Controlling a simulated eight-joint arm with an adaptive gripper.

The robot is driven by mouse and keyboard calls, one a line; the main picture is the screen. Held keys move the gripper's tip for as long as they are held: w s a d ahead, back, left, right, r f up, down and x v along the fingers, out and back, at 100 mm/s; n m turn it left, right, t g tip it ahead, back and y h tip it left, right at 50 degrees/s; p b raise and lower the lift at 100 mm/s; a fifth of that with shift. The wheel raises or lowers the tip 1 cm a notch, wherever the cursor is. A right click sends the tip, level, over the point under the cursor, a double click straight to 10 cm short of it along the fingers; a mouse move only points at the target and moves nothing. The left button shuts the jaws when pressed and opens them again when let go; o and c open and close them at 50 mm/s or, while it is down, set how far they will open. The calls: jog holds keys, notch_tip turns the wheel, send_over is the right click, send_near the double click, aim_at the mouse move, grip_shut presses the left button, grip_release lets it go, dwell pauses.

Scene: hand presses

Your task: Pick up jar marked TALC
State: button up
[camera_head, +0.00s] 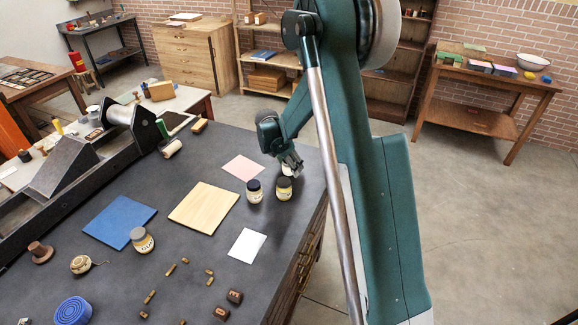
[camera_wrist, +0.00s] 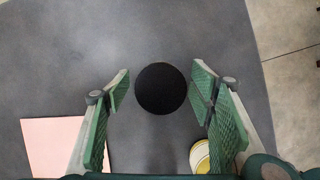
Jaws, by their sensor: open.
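My gripper (camera_head: 291,164) is open near the table's right edge. In the wrist view its green padded fingers (camera_wrist: 160,92) stand on either side of a round black lid (camera_wrist: 162,88), with gaps on both sides. In the head view a whitish jar (camera_head: 287,171) shows only partly beneath the gripper, and its label is hidden. Just in front stand a dark-lidded jar with a pale label (camera_head: 254,191) and a yellowish jar (camera_head: 284,189). Another labelled jar (camera_head: 142,240) stands by the blue sheet. I cannot read TALC on any label.
Part of a yellow and white round thing (camera_wrist: 200,157) shows beside the right finger in the wrist view. A pink sheet (camera_head: 243,167), a wooden board (camera_head: 204,207) and a white sheet (camera_head: 247,246) lie on the dark table (camera_head: 190,265). Small wooden blocks lie in front.

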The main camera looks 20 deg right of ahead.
jog(key=shift+f, duration=0.2)
jog(key=shift+d, duration=0.1)
jog(key=shift+c, duration=0.4)
jog(key=c, duration=1)
